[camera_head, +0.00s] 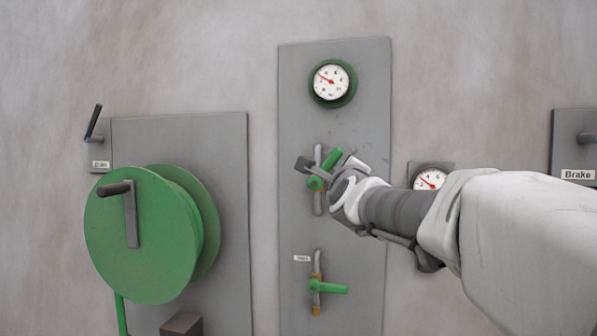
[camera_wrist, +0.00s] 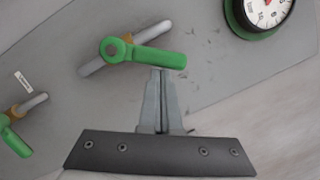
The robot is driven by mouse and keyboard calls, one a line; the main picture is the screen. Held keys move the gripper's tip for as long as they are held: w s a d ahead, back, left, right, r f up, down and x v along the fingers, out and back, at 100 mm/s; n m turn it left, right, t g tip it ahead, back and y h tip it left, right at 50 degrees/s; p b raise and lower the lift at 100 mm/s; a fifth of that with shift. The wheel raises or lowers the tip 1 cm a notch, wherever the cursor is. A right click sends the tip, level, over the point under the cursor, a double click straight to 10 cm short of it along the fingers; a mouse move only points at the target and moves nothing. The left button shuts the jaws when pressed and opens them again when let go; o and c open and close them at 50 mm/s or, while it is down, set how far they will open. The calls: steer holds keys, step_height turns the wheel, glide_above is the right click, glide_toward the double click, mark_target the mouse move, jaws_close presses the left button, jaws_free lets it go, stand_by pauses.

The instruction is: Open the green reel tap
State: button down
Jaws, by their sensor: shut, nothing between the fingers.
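Two taps with green lever handles sit on a tall grey panel. The upper tap (camera_head: 315,183) is on a short grey vertical pipe, its lever tilted up to the right. The lower tap (camera_head: 325,287) is on a pipe with brass fittings, its lever level and pointing right; the small label beside it is unreadable. My gripper is at the upper tap. In the wrist view its shut, empty fingers (camera_wrist: 161,74) reach the underside of the upper tap's lever (camera_wrist: 155,57) near its free end; contact is unclear. The lower tap (camera_wrist: 12,138) shows at the left edge there.
A green reel (camera_head: 145,245) with a crank stands on a grey plate at left. A green-rimmed gauge (camera_head: 332,83) is above the taps. Another gauge (camera_head: 430,179) is partly behind my arm. A labelled brake plate (camera_head: 574,150) is at right.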

mark_target(330, 156)
steer(key=n+p, duration=0.1)
steer(key=a+r+n+p, duration=0.1)
steer(key=r+n+p, duration=0.1)
steer(key=p, duration=0.1)
steer(key=shift+w+a+r+n+g+y, duration=0.15)
steer(key=shift+w+n+g+y, duration=0.15)
steer(key=shift+n+y, duration=0.1)
steer(key=shift+a+r+n+p, duration=0.15)
steer(key=shift+a+n+p, duration=0.3)
steer(key=shift+n+p, duration=0.45)
steer(key=shift+w+a+p, duration=0.1)
steer(key=shift+a+p, duration=0.05)
steer(key=shift+p, duration=0.15)
steer(key=shift+a, duration=0.15)
